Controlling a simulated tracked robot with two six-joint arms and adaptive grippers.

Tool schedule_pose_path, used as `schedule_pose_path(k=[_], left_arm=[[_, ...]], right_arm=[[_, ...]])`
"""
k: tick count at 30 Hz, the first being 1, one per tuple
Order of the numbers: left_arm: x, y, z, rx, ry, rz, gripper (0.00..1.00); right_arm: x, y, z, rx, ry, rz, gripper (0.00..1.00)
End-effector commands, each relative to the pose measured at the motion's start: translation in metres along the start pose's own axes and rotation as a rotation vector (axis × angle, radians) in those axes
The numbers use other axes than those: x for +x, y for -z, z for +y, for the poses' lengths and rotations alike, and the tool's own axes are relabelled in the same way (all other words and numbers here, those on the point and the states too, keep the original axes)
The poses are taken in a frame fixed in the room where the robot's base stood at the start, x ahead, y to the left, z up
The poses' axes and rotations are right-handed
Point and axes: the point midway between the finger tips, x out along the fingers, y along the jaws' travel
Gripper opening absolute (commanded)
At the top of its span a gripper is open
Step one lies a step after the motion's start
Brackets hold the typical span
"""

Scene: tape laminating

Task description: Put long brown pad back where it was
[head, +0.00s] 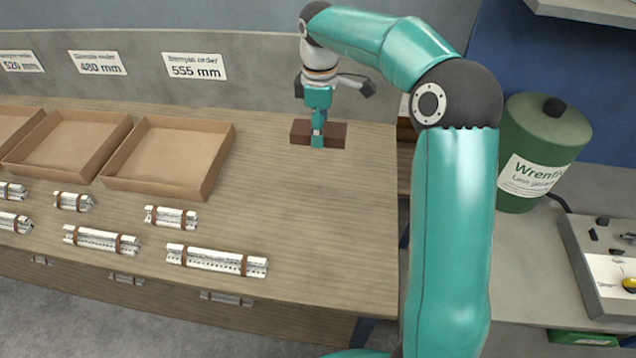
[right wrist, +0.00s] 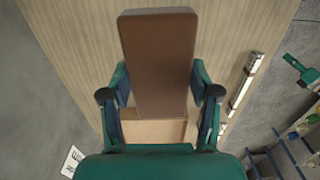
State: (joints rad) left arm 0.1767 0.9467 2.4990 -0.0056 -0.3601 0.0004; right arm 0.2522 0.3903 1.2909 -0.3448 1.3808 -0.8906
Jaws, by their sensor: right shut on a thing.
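The long brown pad (head: 334,134) is at the right part of the wooden table, near its back edge. My right gripper (head: 318,138) is shut on it around its middle, from above. In the right wrist view the pad (right wrist: 158,60) runs lengthwise between the two fingers of the gripper (right wrist: 160,88). I cannot tell whether the pad touches the table or hangs just above it. My left gripper is not in view.
Open cardboard trays (head: 160,160) stand left of the pad under size labels such as 555 mm (head: 194,66). Several silver rails with brown bands (head: 217,259) lie in front. The table's right part (head: 330,210) is bare. A green canister (head: 540,150) stands beyond its right edge.

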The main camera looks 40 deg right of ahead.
Motion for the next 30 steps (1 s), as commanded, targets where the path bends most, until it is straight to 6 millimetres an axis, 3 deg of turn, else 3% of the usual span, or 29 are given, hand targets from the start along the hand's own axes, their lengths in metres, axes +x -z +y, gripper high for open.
schedule_pose_path(k=[12, 30], left_arm=[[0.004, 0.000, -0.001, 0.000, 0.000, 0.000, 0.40], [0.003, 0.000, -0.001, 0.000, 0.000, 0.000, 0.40]], right_arm=[[0.108, -0.007, 0.000, 0.015, 0.004, -0.004, 0.24], [0.176, -0.008, 0.001, 0.018, 0.001, -0.002, 0.24]])
